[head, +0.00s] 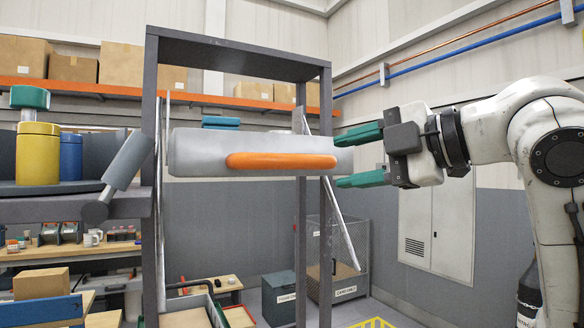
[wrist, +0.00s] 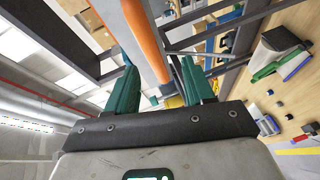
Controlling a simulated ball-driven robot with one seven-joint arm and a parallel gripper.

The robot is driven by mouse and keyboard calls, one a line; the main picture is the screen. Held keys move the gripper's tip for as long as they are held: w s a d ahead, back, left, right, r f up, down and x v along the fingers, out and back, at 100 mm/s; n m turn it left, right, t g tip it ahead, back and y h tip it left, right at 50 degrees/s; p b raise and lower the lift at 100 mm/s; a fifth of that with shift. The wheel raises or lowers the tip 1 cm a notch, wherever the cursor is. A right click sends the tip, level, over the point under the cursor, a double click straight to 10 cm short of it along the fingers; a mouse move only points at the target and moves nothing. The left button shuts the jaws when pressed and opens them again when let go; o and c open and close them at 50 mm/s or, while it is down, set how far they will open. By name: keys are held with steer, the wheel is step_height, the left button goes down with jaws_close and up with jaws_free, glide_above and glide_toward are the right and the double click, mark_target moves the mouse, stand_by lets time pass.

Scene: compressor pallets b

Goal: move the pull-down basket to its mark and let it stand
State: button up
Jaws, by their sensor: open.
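The pull-down basket (head: 200,145) is a long pale grey body with an orange handle (head: 280,161) along its front. It hangs roughly level inside a dark upright frame (head: 235,52), with slanting metal struts at both sides. My gripper (head: 340,160) is at the basket's right end, its green fingers open, one above and one below that end in the head view. In the wrist view the open fingers (wrist: 157,66) point toward the grey body and the orange handle (wrist: 143,30). I cannot tell whether they touch it. No mark for the basket is clearly recognisable.
A yellow canister (head: 38,155) with a green-topped part above it stands on a dark shelf at the left. A wire cage (head: 335,260) and a dark box (head: 279,297) stand behind the frame. Yellow hatching (head: 375,323) lies on the floor. Cardboard boxes (head: 121,62) fill the back shelf.

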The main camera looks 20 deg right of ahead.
mark_target(300, 160)
steer(key=shift+n, duration=0.5)
steer(key=p+x, duration=0.1)
steer(key=x, duration=0.2)
steer(key=a+r+p+x, duration=0.1)
steer(key=x, duration=0.2)
steer(key=p+x, duration=0.1)
steer(key=x, duration=0.3)
steer(key=shift+s+a+r, duration=0.15)
steer(key=shift+a+r, duration=0.05)
steer(key=shift+r, duration=0.1)
steer(key=shift+c, duration=0.2)
jaws_close()
